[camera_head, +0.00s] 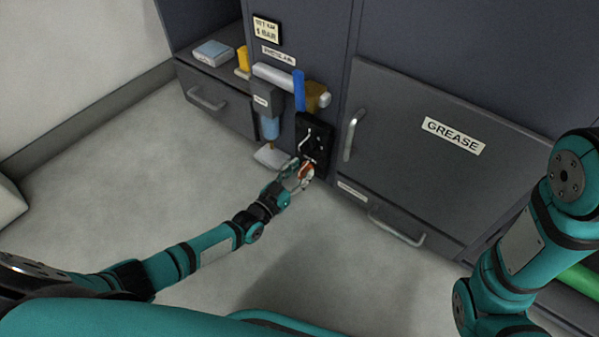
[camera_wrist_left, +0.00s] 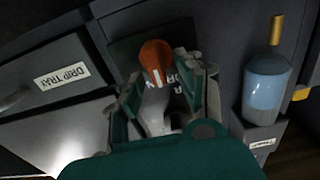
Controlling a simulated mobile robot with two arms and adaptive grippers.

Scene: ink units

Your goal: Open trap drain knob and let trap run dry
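The orange-red knob (camera_head: 307,171) sits low on a black panel (camera_head: 314,135) on the cabinet front. In the left wrist view the knob (camera_wrist_left: 156,56) has a white pointer mark, with a partly hidden label behind it. My left gripper (camera_head: 302,176) is at the knob. In the left wrist view its fingers (camera_wrist_left: 166,85) are spread, with the knob between and just beyond their tips; contact is not clear. The trap with a blue clear bowl (camera_head: 270,127) hangs left of the panel; it also shows in the left wrist view (camera_wrist_left: 266,85). My right gripper is out of view.
A blue lever (camera_head: 298,90) stands upright above the panel. The grease door (camera_head: 440,150) with its handle (camera_head: 352,135) is to the right. A pale tray (camera_head: 271,157) lies below the bowl. An open shelf holds a box (camera_head: 213,53). The floor in front is clear.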

